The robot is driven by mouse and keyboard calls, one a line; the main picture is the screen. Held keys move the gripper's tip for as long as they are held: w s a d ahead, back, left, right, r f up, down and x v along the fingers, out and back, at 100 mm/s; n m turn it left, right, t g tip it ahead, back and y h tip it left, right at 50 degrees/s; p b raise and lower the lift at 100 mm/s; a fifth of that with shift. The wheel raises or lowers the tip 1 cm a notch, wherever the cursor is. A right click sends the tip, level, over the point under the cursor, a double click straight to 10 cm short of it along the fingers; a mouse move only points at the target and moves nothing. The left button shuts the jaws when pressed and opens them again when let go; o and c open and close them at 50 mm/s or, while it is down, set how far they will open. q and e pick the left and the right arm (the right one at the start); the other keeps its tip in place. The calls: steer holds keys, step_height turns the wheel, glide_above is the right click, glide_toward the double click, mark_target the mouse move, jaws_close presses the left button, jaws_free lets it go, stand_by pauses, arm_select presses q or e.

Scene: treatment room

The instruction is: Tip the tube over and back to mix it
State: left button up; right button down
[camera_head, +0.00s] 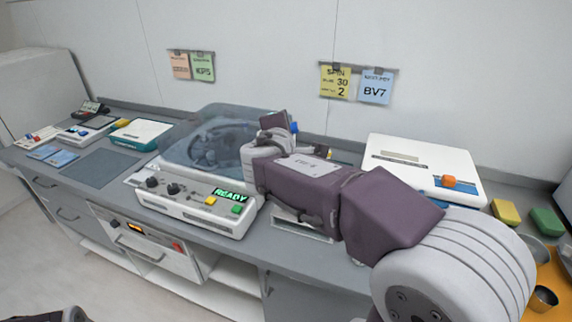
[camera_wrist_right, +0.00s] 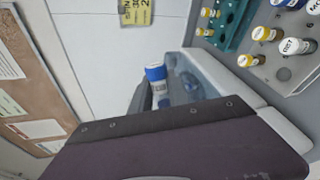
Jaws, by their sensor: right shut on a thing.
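The tube (camera_wrist_right: 159,92) has a blue cap and a white label with dark bars. My right gripper (camera_head: 274,124) is shut on it, held up in front of the centrifuge's right side. In the head view only the blue cap (camera_head: 295,128) shows, just right of the fingers; the gripper hides the rest. In the right wrist view the cap and labelled upper body show beyond a dark finger, and the lower end is hidden. The tube looks tilted well off upright; its exact angle is unclear. My left gripper is not in view.
The centrifuge (camera_head: 188,205), its clear lid down, reads READY. A white device (camera_head: 420,160) with an orange knob stands right. A teal rack (camera_wrist_right: 232,22) and a grey rack (camera_wrist_right: 285,72) hold capped tubes. A dark mat (camera_head: 103,165) lies bare at left.

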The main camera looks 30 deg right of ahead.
steer(key=shift+f+m, duration=0.3)
steer(key=shift+m, duration=0.4)
steer(key=shift+w+r+y, duration=0.1)
steer(key=shift+r+y, duration=0.2)
steer(key=shift+r, duration=0.05)
steer(key=shift+a+r+n+p, duration=0.15)
steer(key=shift+n+p, duration=0.3)
steer(key=shift+n, duration=0.45)
steer(key=n+h+p, duration=0.1)
steer(key=n+h, duration=0.1)
steer(key=n, duration=0.2)
steer(key=shift+g+h, duration=0.3)
steer(key=n+h+p, duration=0.1)
steer(key=n+h, duration=0.1)
steer(key=n, duration=0.3)
steer(key=shift+n, duration=0.3)
steer(key=n, duration=0.1)
steer(key=n+h, duration=0.1)
steer(key=shift+f+n, duration=0.2)
steer(key=shift+n, duration=0.1)
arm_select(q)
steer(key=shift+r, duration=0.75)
